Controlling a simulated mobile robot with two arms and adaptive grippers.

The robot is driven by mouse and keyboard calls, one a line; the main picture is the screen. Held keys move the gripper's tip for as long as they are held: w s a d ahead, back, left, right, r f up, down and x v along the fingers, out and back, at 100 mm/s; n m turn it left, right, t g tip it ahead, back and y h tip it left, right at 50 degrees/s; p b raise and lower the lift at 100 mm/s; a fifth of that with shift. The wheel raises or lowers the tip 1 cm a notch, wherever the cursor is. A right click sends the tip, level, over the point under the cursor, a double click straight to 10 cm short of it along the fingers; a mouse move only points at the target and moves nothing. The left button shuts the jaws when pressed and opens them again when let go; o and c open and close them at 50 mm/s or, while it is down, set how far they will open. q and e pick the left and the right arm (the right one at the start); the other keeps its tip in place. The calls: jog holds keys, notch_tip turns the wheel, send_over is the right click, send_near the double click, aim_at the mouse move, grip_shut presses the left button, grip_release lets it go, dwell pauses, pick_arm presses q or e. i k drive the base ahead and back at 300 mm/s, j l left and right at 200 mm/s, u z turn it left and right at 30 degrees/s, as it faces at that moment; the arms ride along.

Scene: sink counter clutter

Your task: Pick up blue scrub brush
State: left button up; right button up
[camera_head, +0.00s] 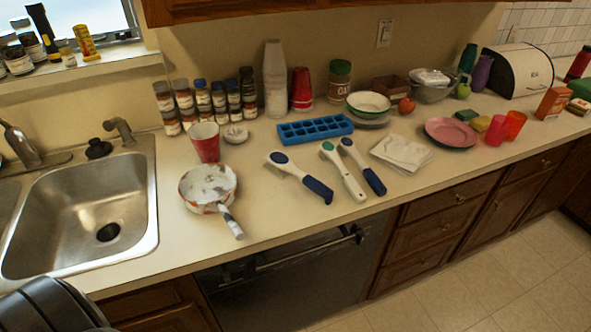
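Three long-handled scrub brushes lie on the counter in the middle of the head view. The leftmost brush (298,176) has a white head with a dark blue oval and a dark blue grip; it lies slanted, a little apart from the others. The middle brush (343,172) is white with a green oval. The right brush (362,166) has a blue oval on a white head and a dark blue grip, and lies close beside the middle one. Neither gripper's fingers show. A dark part, apparently mine, shows at the lower left corner.
A worn white pan (207,187) lies left of the brushes, its handle towards the counter edge. A blue ice tray (315,129) lies behind them and a folded white cloth (402,153) to the right. The sink (85,210) is at left. Counter in front of the brushes is clear.

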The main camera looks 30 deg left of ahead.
aim_at(276, 159)
jog(key=j+z, duration=0.35)
jog(key=k+j+z, duration=0.2)
jog(key=j+z, duration=0.15)
jog(key=j, duration=0.1)
